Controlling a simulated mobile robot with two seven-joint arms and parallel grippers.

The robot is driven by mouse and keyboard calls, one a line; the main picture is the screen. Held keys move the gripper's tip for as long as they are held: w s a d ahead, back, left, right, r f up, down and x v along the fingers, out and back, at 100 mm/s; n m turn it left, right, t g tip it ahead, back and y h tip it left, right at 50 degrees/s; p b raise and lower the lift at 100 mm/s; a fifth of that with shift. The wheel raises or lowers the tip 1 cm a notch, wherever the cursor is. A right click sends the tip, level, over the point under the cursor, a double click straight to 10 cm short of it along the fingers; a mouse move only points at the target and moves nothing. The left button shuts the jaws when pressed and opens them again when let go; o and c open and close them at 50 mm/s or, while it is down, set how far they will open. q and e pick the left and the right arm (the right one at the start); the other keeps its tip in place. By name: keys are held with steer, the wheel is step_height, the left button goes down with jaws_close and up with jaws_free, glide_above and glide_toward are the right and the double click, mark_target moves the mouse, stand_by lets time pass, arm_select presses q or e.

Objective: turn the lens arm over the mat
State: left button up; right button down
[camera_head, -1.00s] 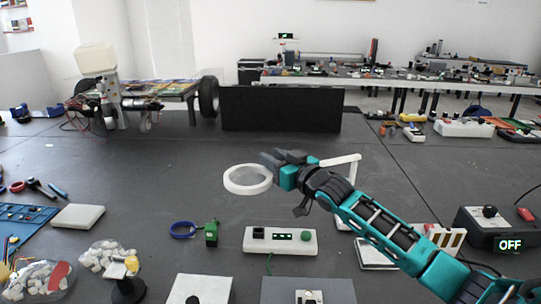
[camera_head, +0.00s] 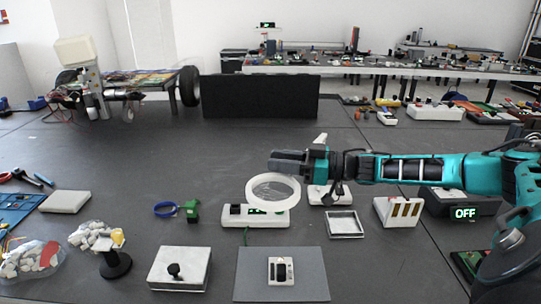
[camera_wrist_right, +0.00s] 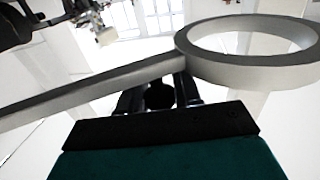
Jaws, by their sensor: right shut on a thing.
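The lens (camera_head: 273,202) is a white ring on a white arm; the ring and arm also show close in the right wrist view (camera_wrist_right: 95,86). My right gripper (camera_head: 285,163) is shut on the lens arm just behind the ring, hiding part of the arm. A white upper end of the stand (camera_head: 322,139) shows behind my gripper, and its white base (camera_head: 318,197) below. The grey mat (camera_head: 245,280) lies at the front centre with a small switch module (camera_head: 281,270) on it. My left gripper is out of view.
The white strip with a green display (camera_head: 237,215) lies behind the mat. A white box with a black knob (camera_head: 180,268) is left of the mat. A metal tray (camera_head: 345,224) and a slotted white block (camera_head: 397,212) are to the right. The table's middle left is clear.

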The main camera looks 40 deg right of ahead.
steer(key=shift+s+d+n+g+y, duration=0.2)
steer(key=shift+s+n+g+y, duration=0.15)
steer(key=shift+s, duration=0.2)
steer(key=shift+s+d+n+g+y, duration=0.25)
steer(key=shift+s+y, duration=0.1)
steer(key=shift+s, duration=0.15)
steer(key=c, duration=0.9)
jaws_free()
steer(key=shift+s, duration=0.1)
steer(key=shift+o, duration=0.2)
steer(key=v, duration=1.3)
steer(key=shift+b, duration=0.3)
